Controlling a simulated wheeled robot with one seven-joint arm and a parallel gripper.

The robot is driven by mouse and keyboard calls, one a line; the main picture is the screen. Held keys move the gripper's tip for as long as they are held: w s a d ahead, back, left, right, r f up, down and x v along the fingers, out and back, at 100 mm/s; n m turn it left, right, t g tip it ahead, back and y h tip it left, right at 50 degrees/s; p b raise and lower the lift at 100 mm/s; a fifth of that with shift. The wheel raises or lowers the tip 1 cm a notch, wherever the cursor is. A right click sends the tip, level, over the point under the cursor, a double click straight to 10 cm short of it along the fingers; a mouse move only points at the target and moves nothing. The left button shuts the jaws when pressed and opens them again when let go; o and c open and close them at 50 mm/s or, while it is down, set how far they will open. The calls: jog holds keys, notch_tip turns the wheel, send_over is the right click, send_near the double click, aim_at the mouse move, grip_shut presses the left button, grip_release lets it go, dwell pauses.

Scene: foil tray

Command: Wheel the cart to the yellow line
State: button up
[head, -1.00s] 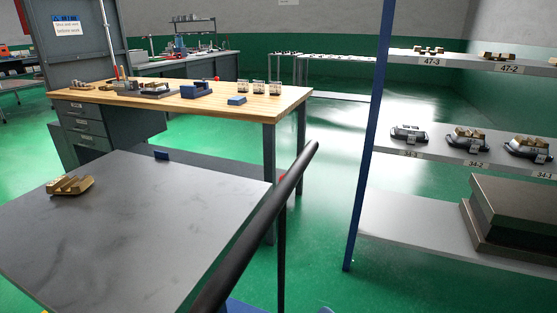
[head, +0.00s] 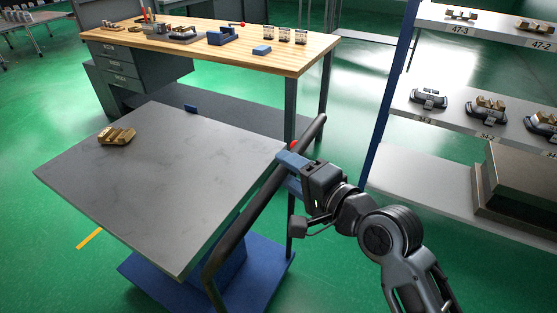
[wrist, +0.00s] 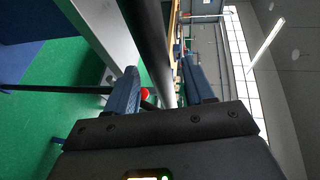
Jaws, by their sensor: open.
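The cart (head: 190,205) has a grey flat top, a blue lower deck and a black push handle (head: 238,232) along its right side. A brass block (head: 117,135) lies on its top near the left corner. My gripper (head: 288,166) is open at the handle's upper part. In the wrist view the handle (wrist: 152,40) runs between the two blue fingers (wrist: 161,85), which stand apart on either side of it; contact cannot be told. A short piece of the yellow line (head: 90,238) shows on the green floor left of the cart.
A wooden-topped workbench (head: 225,50) with tools and small blocks stands close behind the cart. A shelf rack with a blue post (head: 378,150) stands to the right, near my arm. Green floor (head: 50,270) is clear left of the cart.

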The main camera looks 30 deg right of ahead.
jog(key=shift+x, duration=2.05)
jog(key=shift+c, duration=0.3)
grip_shut()
